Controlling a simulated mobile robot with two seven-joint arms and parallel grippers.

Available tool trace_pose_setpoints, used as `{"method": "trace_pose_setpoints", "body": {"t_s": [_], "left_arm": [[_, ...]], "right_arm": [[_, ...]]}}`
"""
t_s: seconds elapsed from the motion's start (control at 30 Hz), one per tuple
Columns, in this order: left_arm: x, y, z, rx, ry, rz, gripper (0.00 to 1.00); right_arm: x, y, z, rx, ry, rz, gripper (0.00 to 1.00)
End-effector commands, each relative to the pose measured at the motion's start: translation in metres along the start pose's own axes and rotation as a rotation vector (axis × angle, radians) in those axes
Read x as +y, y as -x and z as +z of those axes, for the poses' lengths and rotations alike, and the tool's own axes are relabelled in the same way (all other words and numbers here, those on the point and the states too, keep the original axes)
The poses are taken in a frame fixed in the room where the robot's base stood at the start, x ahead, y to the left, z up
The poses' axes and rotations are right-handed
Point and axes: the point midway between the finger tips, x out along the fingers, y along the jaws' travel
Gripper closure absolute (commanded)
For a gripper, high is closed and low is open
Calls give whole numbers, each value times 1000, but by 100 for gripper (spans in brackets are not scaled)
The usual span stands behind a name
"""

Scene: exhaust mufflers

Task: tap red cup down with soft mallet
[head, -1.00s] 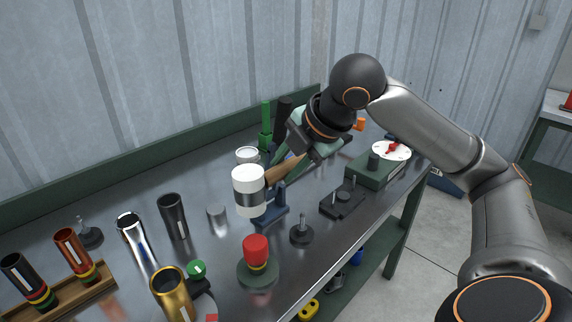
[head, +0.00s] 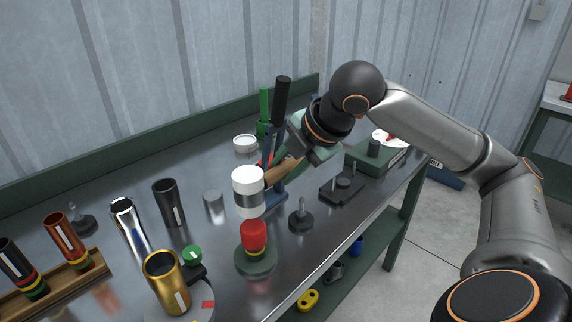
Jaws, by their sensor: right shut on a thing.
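The soft mallet (head: 248,192) has a white-ended head with a grey middle and a wooden handle. My right gripper (head: 296,160) is shut on the mallet's handle. The mallet head appears just above and slightly left of the red cup in the picture, apart from it. The fingertips are partly hidden. My left gripper is not in view.
A blue stand (head: 275,196) is behind the mallet. A black knob (head: 301,216) stands right of the cup. A gold cylinder (head: 168,283), black cylinder (head: 168,203) and chrome cylinder (head: 129,222) stand left. A wooden rack (head: 62,284) is at far left. A dial fixture (head: 377,160) is at right.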

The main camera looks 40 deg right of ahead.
Motion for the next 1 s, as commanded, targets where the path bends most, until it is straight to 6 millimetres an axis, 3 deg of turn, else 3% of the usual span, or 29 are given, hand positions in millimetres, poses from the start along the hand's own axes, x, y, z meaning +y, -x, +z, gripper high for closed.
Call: {"method": "trace_pose_setpoints", "body": {"t_s": [0.17,0.47,1.0], "left_arm": [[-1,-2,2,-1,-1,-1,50],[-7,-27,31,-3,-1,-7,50],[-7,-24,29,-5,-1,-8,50]], "right_arm": [[-1,-2,0,0,-1,2,100],[-30,-43,1,-2,0,1,100],[-29,-41,0,1,0,1,100]]}}
